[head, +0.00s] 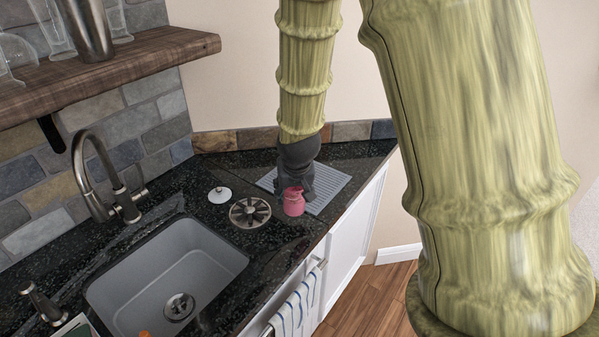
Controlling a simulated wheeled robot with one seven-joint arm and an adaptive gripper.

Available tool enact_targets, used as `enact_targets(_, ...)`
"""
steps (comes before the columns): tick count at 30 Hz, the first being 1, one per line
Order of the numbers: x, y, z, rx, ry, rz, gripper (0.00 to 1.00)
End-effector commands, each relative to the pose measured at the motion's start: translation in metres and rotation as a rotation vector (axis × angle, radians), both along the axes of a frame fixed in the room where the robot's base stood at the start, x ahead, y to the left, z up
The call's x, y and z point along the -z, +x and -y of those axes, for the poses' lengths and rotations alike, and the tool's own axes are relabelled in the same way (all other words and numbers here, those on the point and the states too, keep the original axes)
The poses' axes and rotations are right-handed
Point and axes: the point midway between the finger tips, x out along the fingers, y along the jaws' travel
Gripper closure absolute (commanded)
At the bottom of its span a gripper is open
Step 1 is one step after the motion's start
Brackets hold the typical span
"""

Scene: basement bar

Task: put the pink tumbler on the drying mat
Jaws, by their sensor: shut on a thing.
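The pink tumbler (293,204) is at the front edge of the drying mat, in my gripper (294,188). My gripper is dark, points down and is shut on the tumbler's upper part. The drying mat (333,187) is grey and ribbed and lies on the black counter near the corner. The tumbler looks upright. I cannot tell whether its base touches the mat or hangs just above it. My gripper and wrist hide the middle of the mat.
A round metal strainer (250,212) and a small white lid-like object (220,195) lie left of the mat. A grey sink (168,270) with a curved faucet (88,172) is at the left. A wooden shelf (110,68) with glasses hangs above. A striped towel (296,310) hangs at the counter front.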

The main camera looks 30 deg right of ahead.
Motion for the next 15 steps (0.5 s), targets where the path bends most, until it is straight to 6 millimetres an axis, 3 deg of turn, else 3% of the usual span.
enact_targets(6, 0.007, 0.045, 0.031, 0.0, 0.001, -0.011, 0.76)
enact_targets(15, 0.014, 0.088, 0.074, 0.004, 0.001, -0.012, 0.76)
